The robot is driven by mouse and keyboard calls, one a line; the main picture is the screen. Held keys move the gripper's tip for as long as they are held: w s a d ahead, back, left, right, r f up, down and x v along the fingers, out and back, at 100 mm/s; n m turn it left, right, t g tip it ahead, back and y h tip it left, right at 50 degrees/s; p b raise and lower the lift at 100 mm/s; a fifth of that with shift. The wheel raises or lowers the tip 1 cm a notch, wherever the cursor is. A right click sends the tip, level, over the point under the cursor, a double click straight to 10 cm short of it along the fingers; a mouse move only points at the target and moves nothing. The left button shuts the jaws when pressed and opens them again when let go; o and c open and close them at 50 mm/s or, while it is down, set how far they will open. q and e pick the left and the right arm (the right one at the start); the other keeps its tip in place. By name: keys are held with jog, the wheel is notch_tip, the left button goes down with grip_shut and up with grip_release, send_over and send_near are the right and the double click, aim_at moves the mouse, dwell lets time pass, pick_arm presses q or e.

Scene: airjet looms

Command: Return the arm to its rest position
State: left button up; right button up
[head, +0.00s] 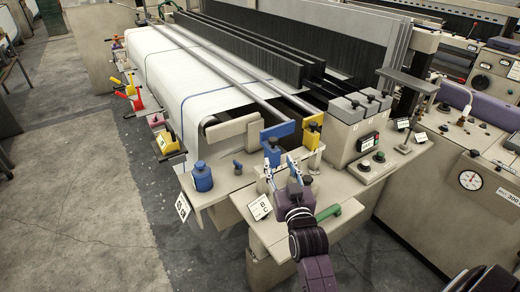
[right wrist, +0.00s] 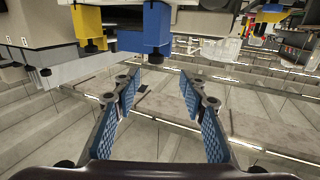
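My right arm (head: 305,235), dark purple, comes in from the bottom of the head view. Its right gripper (head: 281,168) is over the front corner of the loom, just below a blue bracket (head: 277,131). In the right wrist view the two blue-padded fingers of the right gripper (right wrist: 160,90) stand well apart with nothing between them. The blue bracket (right wrist: 145,28) and a yellow bracket (right wrist: 88,22) show above the fingertips there. I cannot tell how far the fingers are from the bracket. My left gripper is not in view.
The loom's white cloth roll (head: 165,75) stretches to the back left. A blue jar (head: 202,177), a white tag (head: 260,206) and a green handle (head: 328,212) are near the gripper. A grey control block (head: 352,118) stands right. Floor (head: 80,190) at left is clear.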

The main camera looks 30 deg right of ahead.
jog(key=s+a+f+n+g+y, duration=0.45)
jog(key=s+a+f+g, duration=0.35)
jog(key=s+f, duration=0.45)
jog(key=s+a+f+n+g+y, duration=0.1)
jog(key=s+a+f+g, duration=0.2)
jog(key=s, duration=0.6)
jog(key=s+a+f+g, duration=0.3)
jog(key=s+a, duration=0.1)
jog(key=s, duration=0.5)
notch_tip(320, 180, down, 27)
jog(key=s+b, duration=0.1)
jog(key=b, duration=0.1)
jog(key=s+d+f+g, duration=0.2)
jog(key=s+d+f, duration=0.1)
jog(key=s+f, duration=1.5)
jog(key=shift+d+f+b, duration=0.2)
jog(key=shift+f+b, duration=0.1)
jog(key=shift+b, duration=0.15)
